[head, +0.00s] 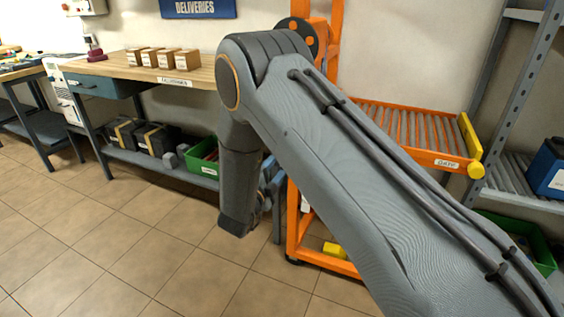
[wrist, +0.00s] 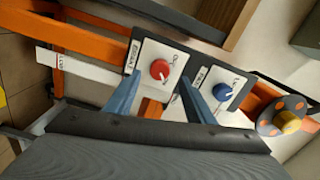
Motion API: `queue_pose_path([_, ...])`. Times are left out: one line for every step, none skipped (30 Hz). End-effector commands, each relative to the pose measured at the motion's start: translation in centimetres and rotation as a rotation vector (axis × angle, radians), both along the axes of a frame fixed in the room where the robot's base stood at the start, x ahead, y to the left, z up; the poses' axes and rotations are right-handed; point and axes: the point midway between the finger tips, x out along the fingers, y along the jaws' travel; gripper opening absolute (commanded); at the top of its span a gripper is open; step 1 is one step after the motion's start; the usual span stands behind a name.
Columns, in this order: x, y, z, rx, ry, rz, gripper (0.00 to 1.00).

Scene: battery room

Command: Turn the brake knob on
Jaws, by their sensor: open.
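The red brake knob (wrist: 160,69) sits on a white plate labelled BRAKE, on a dark panel fixed to an orange frame. A blue knob (wrist: 222,91) sits on a second white plate just to its right. My gripper (wrist: 158,88) is open and empty. In the wrist view its two blue fingers reach up on either side below the red knob, which appears between their tips. I cannot tell whether either finger touches it. The knob's exact setting is too small to read. In the head view my arm hides both knobs.
An orange stand with a roller deck (head: 405,130) and a yellow-ended gate bar (head: 470,150) stands behind my arm. A workbench (head: 130,70) with several small boxes is at the left. Grey shelving (head: 500,75) is at the right. The tiled floor at front left is clear.

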Motion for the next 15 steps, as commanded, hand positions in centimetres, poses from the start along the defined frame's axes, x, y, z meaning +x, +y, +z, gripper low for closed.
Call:
queue_pose_path([-0.8,0.3,0.0,-0.001,0.002,0.001,0.49])
queue_pose_path([-1.1,0.5,0.0,-0.001,0.001,0.001,0.49])
queue_pose_path([-1.6,0.6,0.0,0.000,0.002,0.002,0.49])
queue_pose_path([-1.8,0.7,0.0,0.000,0.002,0.002,0.49])
queue_pose_path([-2.1,0.8,-0.1,0.000,0.002,0.002,0.49])
queue_pose_path([-2.3,0.8,-0.1,-0.001,0.001,0.000,0.49])
queue_pose_path([-2.5,0.9,-0.1,0.000,0.001,0.000,0.49])
queue_pose_path([-2.6,0.9,-0.1,0.000,0.001,-0.001,0.49])
queue_pose_path([-2.7,0.9,-0.1,0.000,0.001,-0.001,0.49])
queue_pose_path([-2.7,0.9,-0.1,0.000,0.001,-0.001,0.49])
queue_pose_path([-2.7,0.9,-0.1,0.000,0.001,-0.001,0.49])
queue_pose_path([-2.7,0.9,-0.1,0.000,0.001,-0.001,0.49])
queue_pose_path([-2.7,0.9,-0.1,0.000,0.001,-0.001,0.49])
queue_pose_path([-2.7,0.9,-0.1,0.000,0.001,-0.001,0.49])
queue_pose_path([-2.7,0.9,-0.1,0.000,0.001,-0.001,0.49])
